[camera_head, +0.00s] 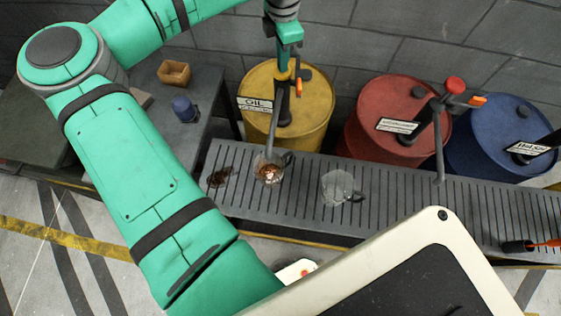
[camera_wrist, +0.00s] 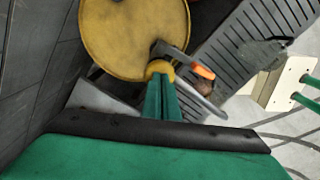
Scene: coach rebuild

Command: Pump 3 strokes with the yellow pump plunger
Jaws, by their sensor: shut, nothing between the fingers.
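The yellow drum (camera_head: 312,115) has a label reading OIL and a dark pump with a bent spout (camera_head: 275,128). The round yellow plunger knob (camera_head: 283,76) is on top of the pump; it also shows in the wrist view (camera_wrist: 160,69). My gripper (camera_head: 287,64) is shut and empty, pointing down with its tips at the knob. In the wrist view its green fingers (camera_wrist: 161,88) overlap the knob's near edge; the exact contact is hidden. A clear jug (camera_head: 267,171) stands below the spout with some brown liquid in it.
An empty clear jug (camera_head: 338,187) stands to the right on the slatted grating (camera_head: 300,205). Red (camera_head: 375,103) and blue (camera_head: 490,130) drums with pumps stand to the right. An orange lever (camera_head: 304,73) sits beside the yellow knob. A dark spill (camera_head: 220,177) lies left of the jug.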

